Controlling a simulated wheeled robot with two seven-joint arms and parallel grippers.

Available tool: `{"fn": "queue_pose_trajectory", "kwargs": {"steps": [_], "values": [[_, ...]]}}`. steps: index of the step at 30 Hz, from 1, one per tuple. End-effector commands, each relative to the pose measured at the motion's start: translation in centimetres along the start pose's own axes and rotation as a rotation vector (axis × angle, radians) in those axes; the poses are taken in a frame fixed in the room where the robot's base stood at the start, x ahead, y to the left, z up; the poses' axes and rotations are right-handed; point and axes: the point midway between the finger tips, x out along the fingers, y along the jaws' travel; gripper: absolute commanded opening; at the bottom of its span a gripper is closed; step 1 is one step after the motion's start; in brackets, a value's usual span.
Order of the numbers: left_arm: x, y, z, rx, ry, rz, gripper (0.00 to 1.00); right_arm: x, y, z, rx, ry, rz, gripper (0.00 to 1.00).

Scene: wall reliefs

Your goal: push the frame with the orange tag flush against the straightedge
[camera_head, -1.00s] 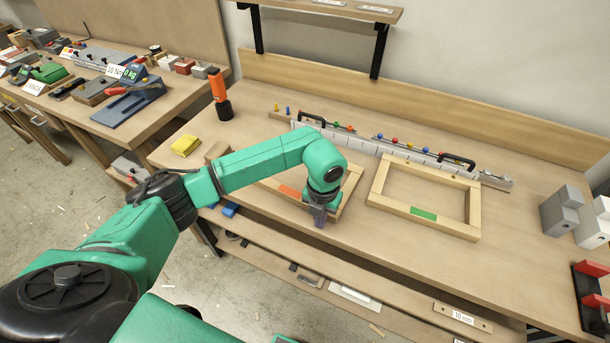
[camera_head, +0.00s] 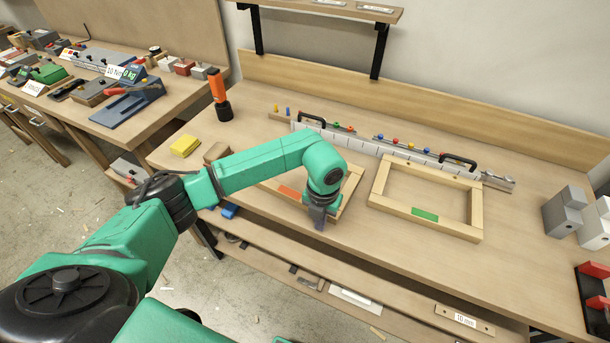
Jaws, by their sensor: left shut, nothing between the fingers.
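The wooden frame with the orange tag (camera_head: 289,193) lies flat on the bench, largely hidden behind my left arm. Its right bar (camera_head: 352,188) shows beside the gripper. My left gripper (camera_head: 319,221) is shut and empty, pointing down at the near right part of this frame; I cannot tell whether it touches it. The straightedge (camera_head: 387,151) runs along the back of the bench, with black handles and coloured knobs. The arm hides whether the orange-tag frame meets it. My right gripper is not in view.
A second wooden frame with a green tag (camera_head: 425,214) lies to the right, close to the straightedge. A yellow block (camera_head: 185,146) and an orange-black bottle-like tool (camera_head: 219,97) are at the left. Grey blocks (camera_head: 566,211) stand at the right. The bench front between is clear.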

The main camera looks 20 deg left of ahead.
Motion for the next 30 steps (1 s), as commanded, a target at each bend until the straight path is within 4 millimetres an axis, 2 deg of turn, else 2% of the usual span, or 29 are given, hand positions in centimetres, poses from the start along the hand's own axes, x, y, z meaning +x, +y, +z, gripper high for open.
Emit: {"fn": "queue_pose_trajectory", "kwargs": {"steps": [30], "values": [[0.09, -0.02, 0.96, 0.001, 0.0, -0.001, 0.0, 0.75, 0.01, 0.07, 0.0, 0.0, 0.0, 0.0]]}}
